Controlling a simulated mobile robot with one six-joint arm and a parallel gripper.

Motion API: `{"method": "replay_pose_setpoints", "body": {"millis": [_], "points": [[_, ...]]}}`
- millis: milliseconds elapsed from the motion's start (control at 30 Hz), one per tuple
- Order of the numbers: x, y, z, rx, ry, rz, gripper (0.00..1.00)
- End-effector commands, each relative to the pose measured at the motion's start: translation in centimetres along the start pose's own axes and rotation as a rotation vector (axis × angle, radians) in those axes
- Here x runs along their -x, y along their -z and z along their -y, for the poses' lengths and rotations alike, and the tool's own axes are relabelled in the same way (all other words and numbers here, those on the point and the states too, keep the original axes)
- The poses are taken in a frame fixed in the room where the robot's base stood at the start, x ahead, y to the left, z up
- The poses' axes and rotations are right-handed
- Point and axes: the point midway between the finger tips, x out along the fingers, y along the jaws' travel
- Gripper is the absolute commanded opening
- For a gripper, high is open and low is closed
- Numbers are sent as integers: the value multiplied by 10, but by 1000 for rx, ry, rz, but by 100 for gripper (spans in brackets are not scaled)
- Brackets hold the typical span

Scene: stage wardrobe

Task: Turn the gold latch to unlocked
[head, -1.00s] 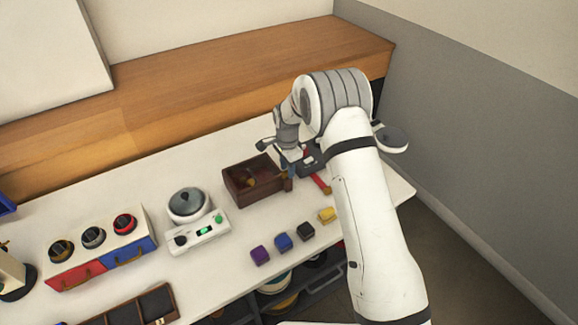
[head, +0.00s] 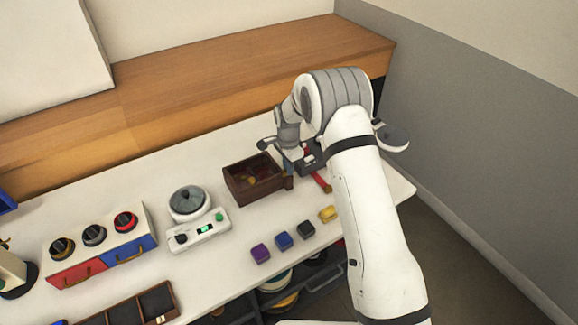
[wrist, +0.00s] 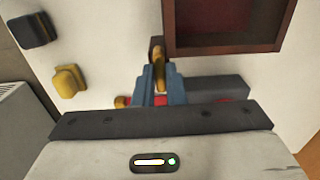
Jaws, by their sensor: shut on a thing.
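In the wrist view my gripper (wrist: 158,82) has its blue fingers closed around the gold latch (wrist: 159,62). The latch is a narrow gold piece, lengthwise between the fingers, against a small brown block (wrist: 155,42) beside the dark wooden box. Its lower end is hidden by the fingers. In the head view my gripper (head: 288,166) is at the right side of the open wooden box (head: 238,186). The latch itself cannot be made out there.
A red strip (head: 322,182) and a dark block lie right of the box. Yellow (head: 327,213), black (head: 306,229), blue (head: 284,240) and purple (head: 260,253) blocks stand in front. A scale (head: 198,230) is to the left. Table between is clear.

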Motion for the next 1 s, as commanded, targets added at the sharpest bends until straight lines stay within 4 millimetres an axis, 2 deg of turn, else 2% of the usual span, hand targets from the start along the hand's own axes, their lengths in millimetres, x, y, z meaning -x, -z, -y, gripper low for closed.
{"method": "replay_pose_setpoints", "body": {"millis": [367,1000], "points": [[-1,0,3,168,9,-3,0],[0,0,3,765,9,-6,0]]}}
